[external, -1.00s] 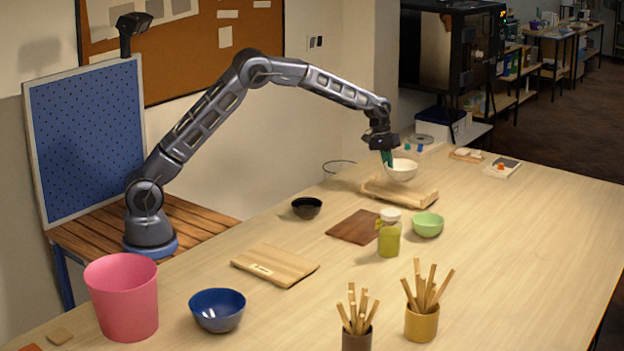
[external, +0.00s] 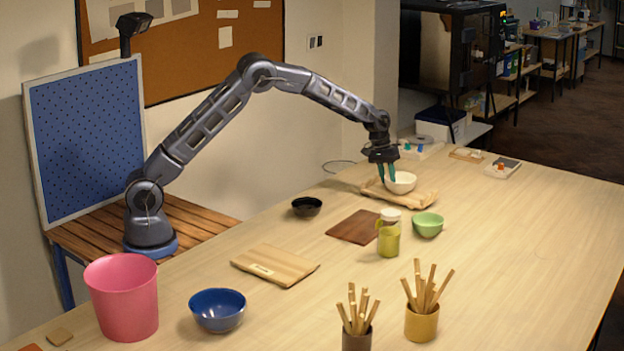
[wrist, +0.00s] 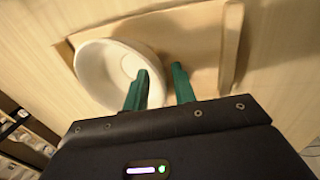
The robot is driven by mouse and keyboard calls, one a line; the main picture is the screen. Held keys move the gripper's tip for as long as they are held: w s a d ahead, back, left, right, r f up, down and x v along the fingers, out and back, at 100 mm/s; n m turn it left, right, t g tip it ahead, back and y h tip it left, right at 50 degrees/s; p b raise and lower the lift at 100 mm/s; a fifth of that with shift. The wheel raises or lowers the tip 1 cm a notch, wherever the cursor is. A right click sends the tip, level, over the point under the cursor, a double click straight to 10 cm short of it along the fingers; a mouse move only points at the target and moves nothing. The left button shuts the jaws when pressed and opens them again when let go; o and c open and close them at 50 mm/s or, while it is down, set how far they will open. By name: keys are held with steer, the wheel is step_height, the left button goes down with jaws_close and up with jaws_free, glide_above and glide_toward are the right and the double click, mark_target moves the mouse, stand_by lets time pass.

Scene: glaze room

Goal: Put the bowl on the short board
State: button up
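A white bowl (external: 401,183) stands upright on a light wooden board (external: 423,199) at the far end of the table, apparently resting on it. In the wrist view the bowl (wrist: 103,72) is towards one end of the board (wrist: 190,42). My gripper (external: 386,176) is at the bowl's left rim. Its green fingers are spread: in the wrist view (wrist: 160,88) one is over the bowl's inside and the other outside the rim. A gap shows between them. Another light board (external: 275,265) and a dark brown board (external: 353,227) lie nearer, both empty.
A green bowl (external: 428,225) and a jar (external: 388,236) stand just in front of the bowl's board. A black bowl (external: 306,207), blue bowl (external: 217,310), pink bucket (external: 122,298) and stick-filled cups (external: 421,322) stand nearer.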

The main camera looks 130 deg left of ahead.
steer(key=shift+r, duration=0.1)
steer(key=v, duration=1.2)
steer(key=shift+w+r, duration=0.1)
steer(key=w+d+r+m, duration=0.25)
steer(key=d+r, duration=0.25)
steer(key=d, duration=0.6)
steer(key=w+d+r+m, duration=0.25)
steer(key=d+r, duration=0.35)
steer(key=d, duration=0.5)
steer(key=s+d+r+m, duration=0.1)
steer(key=d+r, duration=0.2)
steer(key=d, duration=0.7)
steer(key=s+d+r+m, duration=0.2)
steer(key=d, duration=0.7)
steer(key=s+d+m+t, duration=0.1)
steer(key=s+d+m, duration=0.3)
steer(key=s+d, duration=0.65)
steer(key=s+d+m, duration=0.3)
steer(key=s+d, duration=0.3)
steer(key=d, duration=0.9)
steer(key=s+d+f+m, duration=0.3)
steer(key=s+d+f, duration=0.1)
steer(key=s, duration=0.5)
steer(key=shift+d+f, duration=0.4)
steer(key=shift+f, duration=0.4)
